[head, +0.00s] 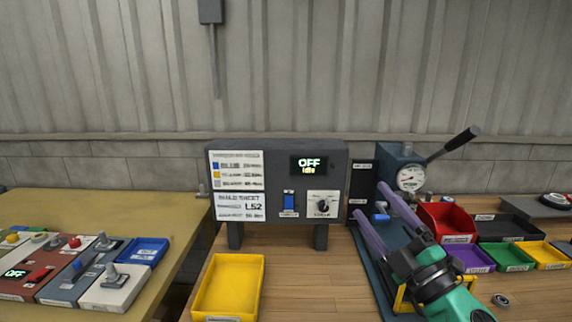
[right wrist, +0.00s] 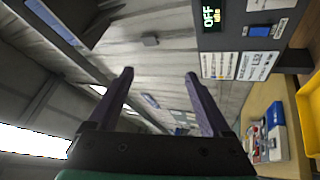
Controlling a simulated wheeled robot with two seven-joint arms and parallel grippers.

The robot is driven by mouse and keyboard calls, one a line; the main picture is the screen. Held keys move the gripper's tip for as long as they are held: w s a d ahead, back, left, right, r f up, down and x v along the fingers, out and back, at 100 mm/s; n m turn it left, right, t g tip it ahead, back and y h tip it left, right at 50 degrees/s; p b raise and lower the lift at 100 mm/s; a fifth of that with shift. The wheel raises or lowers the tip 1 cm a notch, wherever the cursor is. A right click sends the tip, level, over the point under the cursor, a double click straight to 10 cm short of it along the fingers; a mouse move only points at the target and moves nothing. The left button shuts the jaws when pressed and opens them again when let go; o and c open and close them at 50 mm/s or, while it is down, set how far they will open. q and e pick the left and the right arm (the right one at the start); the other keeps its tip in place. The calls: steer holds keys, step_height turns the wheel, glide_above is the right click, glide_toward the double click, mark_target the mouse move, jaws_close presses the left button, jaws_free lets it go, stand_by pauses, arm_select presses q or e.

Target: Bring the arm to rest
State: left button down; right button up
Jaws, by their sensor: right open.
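My right gripper (head: 370,200) reaches in from the lower right of the head view on a green and black arm. Its two purple fingers are spread, with nothing between them. They point up and left, in front of the gap between the dark control panel (head: 277,157) and the gauge press (head: 410,176). The right wrist view also shows the open, empty fingers (right wrist: 160,73), with the grey wall behind them. The panel display reads "OFF" and "idle". My left gripper is not in view.
A yellow tray (head: 230,287) stands on the wooden bench left of my right arm. Red (head: 446,221), purple (head: 472,259), green and other bins crowd its right side. A separate table (head: 100,207) at left holds several modules and a blue tray (head: 142,251). Bare bench lies below the panel.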

steer(key=s+d+f+m+g+h, duration=0.1)
steer(key=d+f+m+g+h, duration=0.1)
steer(key=d+f+m+h, duration=0.4)
steer(key=s+d+f+m+g+h, duration=0.15)
steer(key=f+m, duration=0.25)
steer(key=f, duration=0.4)
steer(key=d+f+m+g+h, duration=0.3)
steer(key=d+f+m+h, duration=0.15)
steer(key=f, duration=0.25)
steer(key=s+a+f+m+g+y, duration=0.25)
steer(key=s+f+g, duration=0.25)
steer(key=s+f, duration=0.4)
steer(key=s+a+f+m+g+y, duration=0.1)
steer(key=s+a+f+g, duration=0.2)
steer(key=s+f+g, duration=0.45)
steer(key=s+f, duration=0.2)
steer(key=f, duration=1)
steer(key=s+f, duration=0.2)
steer(key=f, duration=1.1)
steer(key=s+d+f, duration=0.3)
steer(key=s+f, duration=1)
steer(key=s, duration=0.3)
steer(key=shift+s+f+n+g+h, duration=0.15)
steer(key=shift+f+n+g+h, duration=0.1)
steer(key=shift+n+g+h, duration=0.15)
